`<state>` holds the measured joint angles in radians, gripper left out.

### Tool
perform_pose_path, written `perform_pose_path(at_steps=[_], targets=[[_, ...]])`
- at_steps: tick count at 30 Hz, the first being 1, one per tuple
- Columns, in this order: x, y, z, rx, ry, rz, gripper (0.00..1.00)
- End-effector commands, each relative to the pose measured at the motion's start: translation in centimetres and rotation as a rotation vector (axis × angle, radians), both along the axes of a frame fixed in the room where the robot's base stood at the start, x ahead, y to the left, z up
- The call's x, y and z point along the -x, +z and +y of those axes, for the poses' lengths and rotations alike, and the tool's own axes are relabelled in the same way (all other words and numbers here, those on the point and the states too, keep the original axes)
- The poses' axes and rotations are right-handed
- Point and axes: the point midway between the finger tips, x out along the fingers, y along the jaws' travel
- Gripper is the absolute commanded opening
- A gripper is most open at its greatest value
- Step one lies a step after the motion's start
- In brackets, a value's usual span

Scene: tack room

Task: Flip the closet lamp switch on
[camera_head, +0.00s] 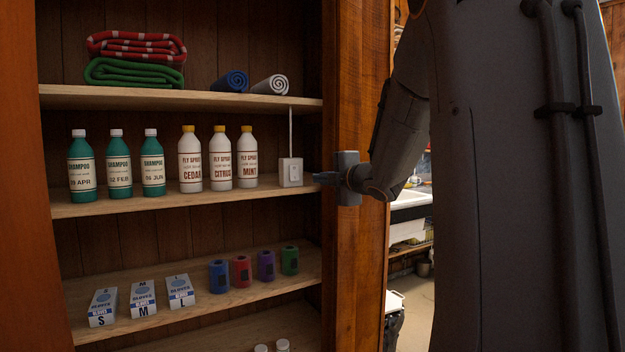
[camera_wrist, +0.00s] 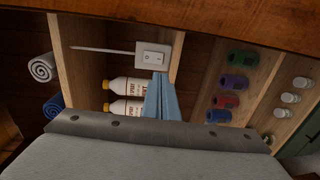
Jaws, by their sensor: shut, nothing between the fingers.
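The lamp switch is a small white box (camera_head: 291,172) with a rocker on its front, at the right end of the closet's middle shelf. A thin pale rod rises from it. In the wrist view, which is turned sideways, the switch box (camera_wrist: 152,53) shows with its rocker clear. My gripper (camera_head: 317,178) is shut and empty, just right of the switch at about its height; a small gap seems to lie between them. In the wrist view the blue-grey fingers (camera_wrist: 161,88) point at the switch, their tips overlapping the plate's near edge. Whether the rocker is on or off cannot be told.
White fly spray bottles (camera_head: 220,158) stand left of the switch, then green shampoo bottles (camera_head: 119,165). Rolled wraps (camera_head: 269,85) and folded blankets (camera_head: 135,60) lie above. Coloured rolls (camera_head: 241,270) and glove boxes (camera_head: 143,299) sit below. The wooden door post (camera_head: 358,270) stands beside my gripper.

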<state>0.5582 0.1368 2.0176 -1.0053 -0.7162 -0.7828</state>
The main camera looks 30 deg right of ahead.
Motion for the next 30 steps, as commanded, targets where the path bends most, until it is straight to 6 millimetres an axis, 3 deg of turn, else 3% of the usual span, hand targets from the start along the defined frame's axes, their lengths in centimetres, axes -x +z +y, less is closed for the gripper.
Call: perform_pose_path(at_steps=[18,24,30], targets=[[-10.5,-1.2,0.4,-0.002,0.001,0.002,0.00],[-12.3,-1.4,0.5,-0.001,0.001,0.000,0.00],[-12.8,-1.5,0.5,-0.002,0.000,-0.001,0.00]])
